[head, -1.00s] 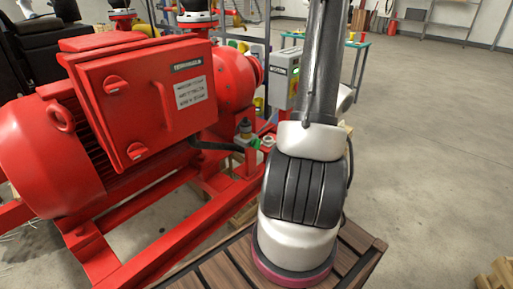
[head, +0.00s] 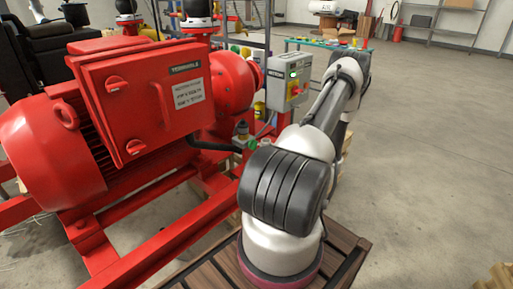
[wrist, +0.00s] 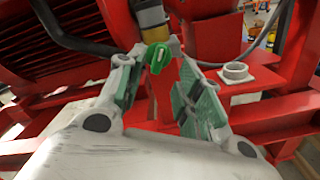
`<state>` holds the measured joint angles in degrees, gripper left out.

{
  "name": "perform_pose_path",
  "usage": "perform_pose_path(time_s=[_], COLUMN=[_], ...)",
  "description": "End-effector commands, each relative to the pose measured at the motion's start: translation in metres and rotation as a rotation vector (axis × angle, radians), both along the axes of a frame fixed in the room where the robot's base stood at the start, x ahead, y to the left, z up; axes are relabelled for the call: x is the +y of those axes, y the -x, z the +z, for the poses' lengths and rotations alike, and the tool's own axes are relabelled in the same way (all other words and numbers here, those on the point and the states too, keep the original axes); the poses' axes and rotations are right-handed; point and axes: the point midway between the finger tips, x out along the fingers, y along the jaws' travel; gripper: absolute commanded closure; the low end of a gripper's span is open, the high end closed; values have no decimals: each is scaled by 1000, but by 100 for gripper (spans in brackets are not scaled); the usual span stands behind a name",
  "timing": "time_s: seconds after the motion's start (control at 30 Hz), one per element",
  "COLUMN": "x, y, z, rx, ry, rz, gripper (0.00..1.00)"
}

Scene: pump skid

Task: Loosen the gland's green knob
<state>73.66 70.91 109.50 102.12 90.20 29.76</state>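The gland's green knob (wrist: 158,58) shows in the wrist view below a yellowish and grey fitting (wrist: 152,18). In the head view the knob (head: 252,143) is a small green spot beside the fitting at the pump's base. My gripper (wrist: 153,62) is open, its two green-padded fingers spread, with the knob between or just beyond the fingertips. I cannot tell whether either finger touches it.
A black hose (wrist: 70,32) runs to the fitting from the left. The red motor box (head: 142,95) and a grey control box (head: 289,82) stand near my arm. Open floor lies right.

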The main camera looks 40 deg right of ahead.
Motion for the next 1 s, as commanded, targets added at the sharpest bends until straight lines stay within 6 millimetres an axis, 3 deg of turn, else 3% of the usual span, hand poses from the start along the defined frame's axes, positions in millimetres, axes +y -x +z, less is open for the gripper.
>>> perform_pose_path(time_s=[0.3, 0.47, 0.7, 0.77, 0.9, 1.0], x=[6, 7, 6, 6, 6, 6], y=[-52, -63, -64, -64, -64, -64], z=[0, 0, 0, 0, 0, 0], rx=[2, 1, 2, 2, 2, 2], ry=[3, 3, 3, 3, 3, 3], rz=[7, 5, 5, 5, 5, 5], gripper=[64, 64, 64, 72, 97, 100])
